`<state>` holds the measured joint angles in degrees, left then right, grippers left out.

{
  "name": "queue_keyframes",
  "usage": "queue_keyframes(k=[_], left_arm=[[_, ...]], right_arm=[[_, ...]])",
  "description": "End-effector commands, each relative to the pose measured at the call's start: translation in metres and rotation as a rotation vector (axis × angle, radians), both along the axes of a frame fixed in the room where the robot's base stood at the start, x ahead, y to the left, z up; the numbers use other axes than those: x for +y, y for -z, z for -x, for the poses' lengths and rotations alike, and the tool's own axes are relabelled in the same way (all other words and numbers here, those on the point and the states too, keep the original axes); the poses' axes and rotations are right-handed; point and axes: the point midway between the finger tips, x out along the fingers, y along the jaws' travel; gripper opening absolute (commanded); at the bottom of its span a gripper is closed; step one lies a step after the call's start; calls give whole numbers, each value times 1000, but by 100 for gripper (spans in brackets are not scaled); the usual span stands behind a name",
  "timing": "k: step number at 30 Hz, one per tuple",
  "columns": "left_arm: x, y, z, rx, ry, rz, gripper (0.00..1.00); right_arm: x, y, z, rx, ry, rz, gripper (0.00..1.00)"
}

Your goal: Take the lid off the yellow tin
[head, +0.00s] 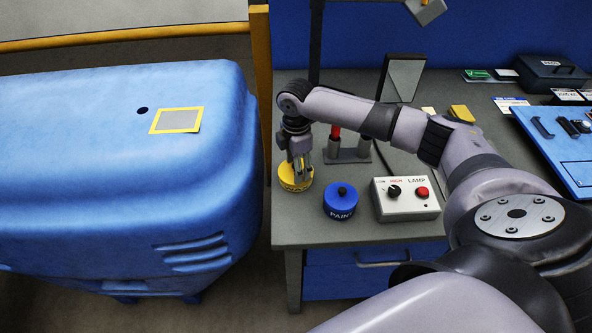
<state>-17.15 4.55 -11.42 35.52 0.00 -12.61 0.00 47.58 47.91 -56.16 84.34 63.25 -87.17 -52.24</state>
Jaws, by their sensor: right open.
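The yellow tin (289,185) stands at the left front part of the grey workbench (335,230). My right gripper (300,177) points down over the tin from above, with its fingers at the tin's top. It is open. The fingers hide much of the top, so I cannot tell how the lid sits or whether the fingers touch it. Dark lettering on the tin is partly covered. My left gripper is not in view.
A blue paint tin (341,203) with a dark knob stands just right of the yellow tin. Right of it is a lamp control box (405,204) with a red button. A large blue housing (120,190) and a yellow post (260,90) lie left of the bench.

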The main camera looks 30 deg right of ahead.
Motion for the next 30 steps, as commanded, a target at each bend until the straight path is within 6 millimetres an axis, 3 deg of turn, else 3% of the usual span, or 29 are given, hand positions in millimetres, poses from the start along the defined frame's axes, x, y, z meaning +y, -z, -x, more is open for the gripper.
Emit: queue_keyframes(k=[16,30], left_arm=[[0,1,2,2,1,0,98],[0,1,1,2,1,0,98]], right_arm=[[-1,4,0,-2,1,3,10],[-1,6,2,4,0,3,5]])
